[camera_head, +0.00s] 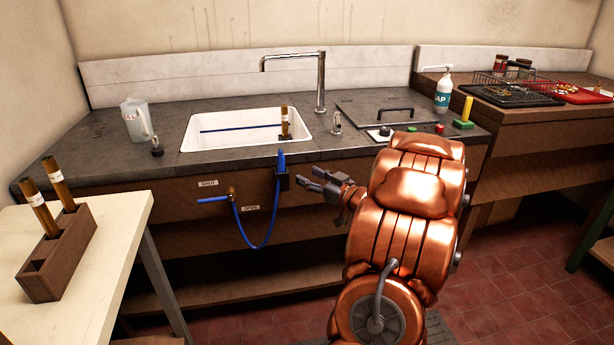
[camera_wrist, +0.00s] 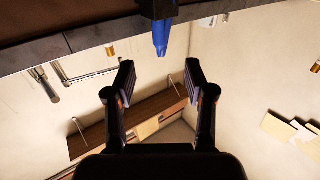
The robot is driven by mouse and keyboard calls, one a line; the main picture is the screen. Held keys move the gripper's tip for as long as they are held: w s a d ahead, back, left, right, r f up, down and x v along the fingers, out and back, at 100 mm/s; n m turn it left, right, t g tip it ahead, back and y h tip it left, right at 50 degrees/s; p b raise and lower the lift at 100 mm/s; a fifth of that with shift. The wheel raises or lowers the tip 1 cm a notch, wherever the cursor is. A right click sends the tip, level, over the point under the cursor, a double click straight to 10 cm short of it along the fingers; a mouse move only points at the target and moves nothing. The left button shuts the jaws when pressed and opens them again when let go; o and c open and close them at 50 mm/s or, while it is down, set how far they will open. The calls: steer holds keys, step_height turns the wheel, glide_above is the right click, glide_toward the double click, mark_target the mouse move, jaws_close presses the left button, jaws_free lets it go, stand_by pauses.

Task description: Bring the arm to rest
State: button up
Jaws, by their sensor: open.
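My gripper (camera_head: 308,178) is in front of the counter's front panel, to the right of the blue hose nozzle (camera_head: 281,160). Its two dark fingers are spread apart. In the wrist view my gripper (camera_wrist: 162,84) is open with nothing between its fingers. The blue nozzle (camera_wrist: 160,38) shows there beyond the fingertips, apart from them. My copper-coloured arm is bent and raised in front of the counter's right part, hiding some of its edge.
The blue hose (camera_head: 258,246) hangs from a valve to the nozzle's dark holder (camera_head: 282,182). The sink (camera_head: 215,122) holds an upright tube and a blue rod. A pale table (camera_head: 110,215) with a tube rack (camera_head: 62,262) stands left. Red floor (camera_head: 520,300) is open at right.

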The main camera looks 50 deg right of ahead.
stand_by(0.8)
steer(key=w+a+f+g+h, duration=0.2)
steer(key=w+a+g+h, duration=0.1)
steer(key=w+g, duration=0.25)
steer(key=s+a+f+m+g+h, duration=0.15)
steer(key=s+a+g, duration=0.35)
steer(key=a, duration=0.5)
steer(key=s+a+f+n+g+y, duration=0.2)
steer(key=s+a+g+y, duration=0.6)
steer(key=s+a, duration=2.1)
step_height(320, 180, up, 16)
steer(key=w+a+g+h+p, duration=0.1)
steer(key=w+h+p, duration=0.1)
steer(key=p, duration=1.2)
steer(key=shift+f, duration=0.15)
